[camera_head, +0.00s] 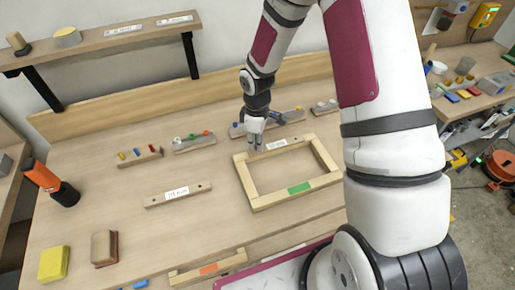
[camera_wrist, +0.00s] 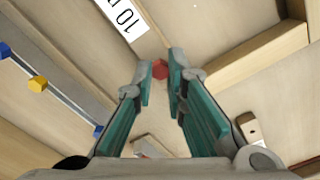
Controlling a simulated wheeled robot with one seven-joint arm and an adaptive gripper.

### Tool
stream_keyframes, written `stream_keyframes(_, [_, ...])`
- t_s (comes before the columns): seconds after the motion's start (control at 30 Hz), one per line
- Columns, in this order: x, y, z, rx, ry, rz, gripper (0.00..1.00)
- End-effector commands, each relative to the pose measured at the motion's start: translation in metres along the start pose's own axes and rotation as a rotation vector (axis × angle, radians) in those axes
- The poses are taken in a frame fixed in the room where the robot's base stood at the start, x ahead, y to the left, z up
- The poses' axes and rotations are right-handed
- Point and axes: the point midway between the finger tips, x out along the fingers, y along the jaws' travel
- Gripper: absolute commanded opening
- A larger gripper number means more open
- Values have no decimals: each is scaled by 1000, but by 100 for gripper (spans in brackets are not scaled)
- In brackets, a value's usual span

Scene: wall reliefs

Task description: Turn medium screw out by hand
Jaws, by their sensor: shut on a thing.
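My gripper (camera_head: 255,147) points down at the back-left corner of the light wooden frame (camera_head: 242,180) that lies on the bench. In the wrist view, my gripper's two green-lined fingers (camera_wrist: 160,82) are shut on a red hexagonal screw head (camera_wrist: 160,69). In the head view my fingers hide the screw.
Behind the frame stands a strip with blue heads (camera_head: 240,131); another strip with coloured pieces (camera_head: 194,142) lies left. A shelf (camera_head: 100,42) overhangs the back left.

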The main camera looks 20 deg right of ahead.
Motion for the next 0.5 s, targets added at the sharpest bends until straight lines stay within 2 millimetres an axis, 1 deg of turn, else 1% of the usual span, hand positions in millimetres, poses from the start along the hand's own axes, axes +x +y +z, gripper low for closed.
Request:
stream_keyframes(0.17, [0, 0, 0, 1, 0, 0, 0])
stream_keyframes(0.2, [0, 0, 0, 1, 0, 0, 22])
stream_keyframes(0.23, [0, 0, 0, 2, 0, 0, 23])
stream_keyframes(0.5, [0, 0, 0, 11, 0, 0, 23])
